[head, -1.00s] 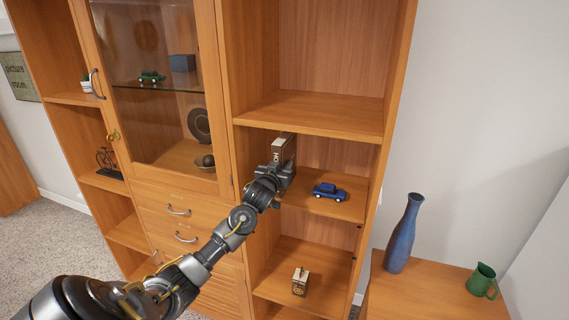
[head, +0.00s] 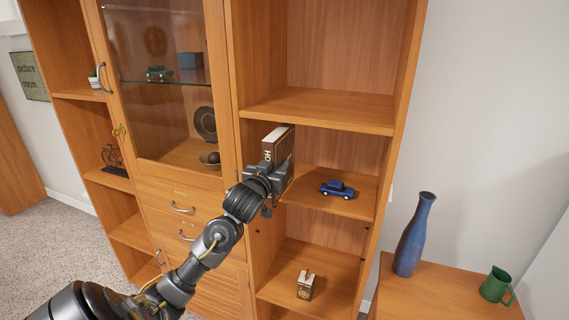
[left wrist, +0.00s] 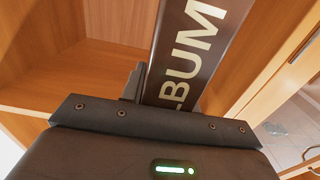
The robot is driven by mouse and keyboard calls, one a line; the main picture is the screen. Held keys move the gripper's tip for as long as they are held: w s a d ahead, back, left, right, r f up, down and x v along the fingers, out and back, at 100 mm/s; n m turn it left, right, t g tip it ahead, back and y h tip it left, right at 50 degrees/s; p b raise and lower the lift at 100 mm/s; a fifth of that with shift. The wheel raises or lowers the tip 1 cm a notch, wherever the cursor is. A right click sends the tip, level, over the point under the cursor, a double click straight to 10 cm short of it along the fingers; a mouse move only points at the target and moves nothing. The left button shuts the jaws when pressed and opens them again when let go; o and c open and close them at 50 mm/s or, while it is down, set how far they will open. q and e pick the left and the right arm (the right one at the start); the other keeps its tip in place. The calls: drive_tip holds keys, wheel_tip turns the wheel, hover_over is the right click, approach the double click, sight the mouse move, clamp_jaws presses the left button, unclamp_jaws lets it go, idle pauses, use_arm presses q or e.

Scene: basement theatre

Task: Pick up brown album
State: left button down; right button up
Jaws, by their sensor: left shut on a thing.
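The brown album (head: 278,145) stands upright at the middle shelf of the open right-hand section, its lettered spine facing me. In the left wrist view the album (left wrist: 190,50) shows its dark spine with the light letters "LBUM". My left gripper (head: 268,174) is shut on the album's lower part. In the left wrist view the gripper body (left wrist: 150,130) covers the album's lower end. I cannot tell whether the album's bottom touches the shelf. My right gripper is not in view.
A blue toy car (head: 338,189) sits just right of the album on the same shelf (head: 350,207). The shelf above (head: 330,108) is empty. A small box (head: 305,285) stands below. A blue vase (head: 414,235) and green jug (head: 496,286) stand on a low cabinet at right.

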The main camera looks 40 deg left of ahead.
use_arm(q)
drive_tip(key=b+v, duration=0.1)
drive_tip(key=v, duration=0.6)
drive_tip(key=shift+s, duration=0.25)
drive_tip(key=shift+d+r, duration=0.15)
drive_tip(key=shift+r, duration=0.05)
